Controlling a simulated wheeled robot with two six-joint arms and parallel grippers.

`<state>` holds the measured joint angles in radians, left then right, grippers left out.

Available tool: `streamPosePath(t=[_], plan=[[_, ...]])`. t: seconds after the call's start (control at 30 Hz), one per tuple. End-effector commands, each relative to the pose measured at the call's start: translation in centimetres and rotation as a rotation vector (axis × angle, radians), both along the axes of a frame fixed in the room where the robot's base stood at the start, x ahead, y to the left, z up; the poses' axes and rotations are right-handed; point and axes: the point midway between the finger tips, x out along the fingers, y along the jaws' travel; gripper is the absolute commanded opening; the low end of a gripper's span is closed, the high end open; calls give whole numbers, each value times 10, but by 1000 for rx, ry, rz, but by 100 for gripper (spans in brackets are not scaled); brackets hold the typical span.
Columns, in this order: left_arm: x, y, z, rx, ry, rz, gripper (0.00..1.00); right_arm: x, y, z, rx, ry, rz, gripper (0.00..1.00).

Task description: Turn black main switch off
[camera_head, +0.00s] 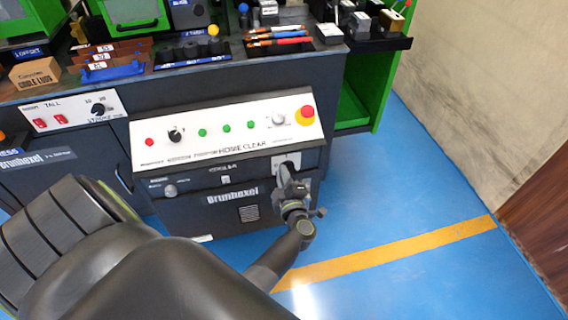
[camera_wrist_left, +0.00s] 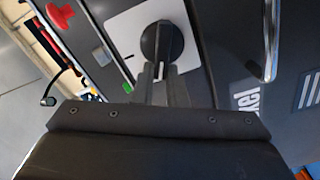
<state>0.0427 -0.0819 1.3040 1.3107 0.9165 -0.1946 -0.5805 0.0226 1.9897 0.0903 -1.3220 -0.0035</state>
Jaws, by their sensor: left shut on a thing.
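The black main switch (camera_wrist_left: 161,42) is a round rotary knob on a white plate (camera_wrist_left: 122,35), seen in the left wrist view. In the head view its white plate (camera_head: 287,160) sits at the right end of the dark front panel, and my gripper hides most of the knob. My left gripper (camera_wrist_left: 160,72) is at the knob, with its fingers shut on the knob's grip bar. In the head view the left gripper (camera_head: 288,178) reaches the panel from below. My right gripper is in neither view.
A white sloped panel (camera_head: 215,135) above carries a red emergency button (camera_head: 305,115), green buttons and a black knob. A metal handle (camera_wrist_left: 270,40) stands out near the gripper in the wrist view. The blue floor (camera_head: 400,190) on the right is clear.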

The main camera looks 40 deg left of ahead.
Motion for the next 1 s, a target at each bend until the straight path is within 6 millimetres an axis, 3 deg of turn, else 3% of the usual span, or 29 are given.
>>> streamPosePath(t=[0.5, 1.0], plan=[[-3, 2, -12, -253, -295, 0, 0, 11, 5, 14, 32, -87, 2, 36], [-3, 2, -13, -322, -376, 2, 0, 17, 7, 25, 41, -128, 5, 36]])
